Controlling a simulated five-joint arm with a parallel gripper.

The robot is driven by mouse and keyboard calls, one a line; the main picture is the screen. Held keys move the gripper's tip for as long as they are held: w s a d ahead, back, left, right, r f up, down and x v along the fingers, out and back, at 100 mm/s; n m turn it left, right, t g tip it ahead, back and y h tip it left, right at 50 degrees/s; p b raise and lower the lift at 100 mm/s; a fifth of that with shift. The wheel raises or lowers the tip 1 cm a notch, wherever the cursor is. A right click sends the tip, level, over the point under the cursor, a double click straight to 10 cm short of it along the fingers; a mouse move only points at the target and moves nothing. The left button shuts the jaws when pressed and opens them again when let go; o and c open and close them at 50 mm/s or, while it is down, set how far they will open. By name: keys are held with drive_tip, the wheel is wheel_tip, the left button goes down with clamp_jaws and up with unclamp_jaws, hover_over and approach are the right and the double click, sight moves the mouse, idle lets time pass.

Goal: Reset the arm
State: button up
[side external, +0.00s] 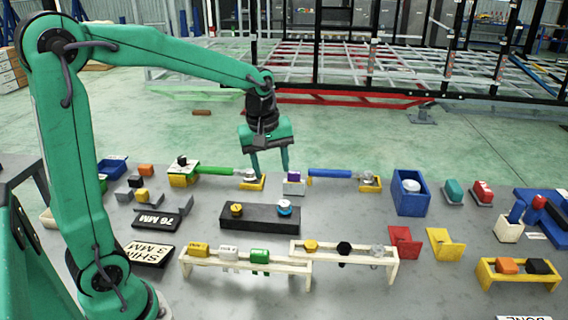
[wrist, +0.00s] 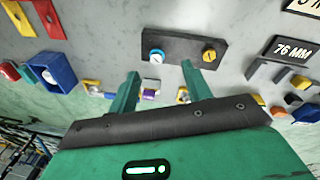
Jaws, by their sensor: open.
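My gripper (side external: 269,168) is open and nothing shows between its fingers. In the side external view it hangs pointing down over the back part of the grey table (side external: 215,285), near a yellow holder (side external: 252,184) and a purple-topped white block (side external: 294,184). I cannot tell how high the fingertips are above them. In the wrist view my gripper (wrist: 163,78) has its two green fingers apart. Beyond them lies the black block (wrist: 185,42) with a blue-and-white knob (wrist: 156,56) and a yellow knob (wrist: 209,55).
Two cream racks (side external: 245,264) (side external: 343,256) with several small parts stand at the front. A blue open box (side external: 410,192), a red bracket (side external: 404,243) and a yellow bracket (side external: 444,244) are to the right. Black plates (side external: 155,221) lie to the left. A steel frame stands behind on the floor.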

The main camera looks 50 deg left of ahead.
drive_tip(key=s+d+r+m+t, duration=0.2)
drive_tip(key=s+m, duration=0.4)
drive_tip(key=s, duration=0.2)
drive_tip(key=s+d+r+m+t, duration=0.1)
drive_tip(key=s+d+r+m, duration=0.1)
drive_tip(key=s+m, duration=0.4)
drive_tip(key=s+d, duration=0.1)
drive_tip(key=s, duration=0.1)
drive_tip(key=shift+s+m+t, duration=0.4)
